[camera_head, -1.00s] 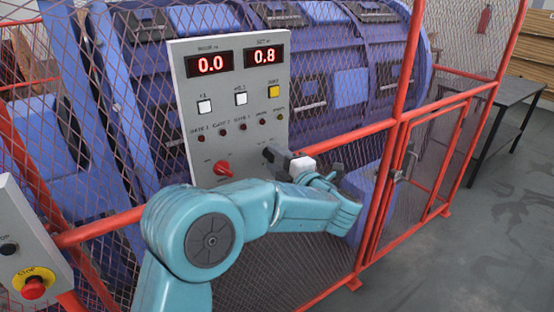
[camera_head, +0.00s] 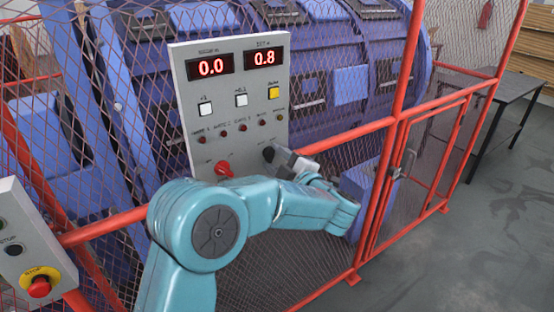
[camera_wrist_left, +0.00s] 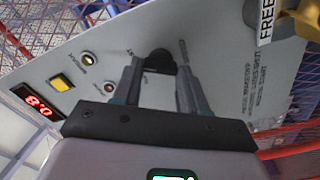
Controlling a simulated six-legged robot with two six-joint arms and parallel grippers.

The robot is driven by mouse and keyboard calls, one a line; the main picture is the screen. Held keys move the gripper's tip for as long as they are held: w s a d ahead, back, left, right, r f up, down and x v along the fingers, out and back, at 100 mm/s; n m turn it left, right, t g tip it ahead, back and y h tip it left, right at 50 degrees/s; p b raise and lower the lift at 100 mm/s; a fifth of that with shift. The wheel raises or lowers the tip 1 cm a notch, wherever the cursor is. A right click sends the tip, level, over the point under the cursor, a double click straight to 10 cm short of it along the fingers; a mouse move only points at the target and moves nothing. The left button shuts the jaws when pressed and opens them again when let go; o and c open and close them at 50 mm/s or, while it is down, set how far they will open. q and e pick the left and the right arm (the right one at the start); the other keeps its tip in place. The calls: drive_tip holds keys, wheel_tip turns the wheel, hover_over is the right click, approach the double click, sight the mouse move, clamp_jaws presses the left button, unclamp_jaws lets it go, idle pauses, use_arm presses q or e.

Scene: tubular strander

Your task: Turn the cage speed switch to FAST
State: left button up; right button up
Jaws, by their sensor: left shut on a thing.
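The grey control panel (camera_head: 184,120) stands on the fence, with red displays reading 0.0 and 0.8. My left gripper (camera_head: 272,154) is at the panel's lower right, to the right of a red knob (camera_head: 223,169). In the left wrist view a black switch knob (camera_wrist_left: 160,62) lies between the tips of my left gripper (camera_wrist_left: 159,78), which is shut on it. The knob's pointer direction and its small labels cannot be read. In the head view my arm and gripper hide much of the panel's lower right. My right gripper is not in view.
Red fence rails (camera_head: 350,135) and mesh stand around the blue machine (camera_head: 350,85). A red stop button (camera_head: 39,287) is on a grey box at lower left. A brass-coloured part with a FREE label (camera_wrist_left: 266,22) shows at the wrist view's upper right.

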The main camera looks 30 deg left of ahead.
use_arm(q)
drive_tip(key=o, duration=1.1)
drive_tip(key=shift+c, duration=0.2)
drive_tip(key=b+v, duration=0.3)
drive_tip(key=v, duration=1.3)
drive_tip(key=shift+d+b, duration=0.2)
drive_tip(key=shift+b, duration=0.2)
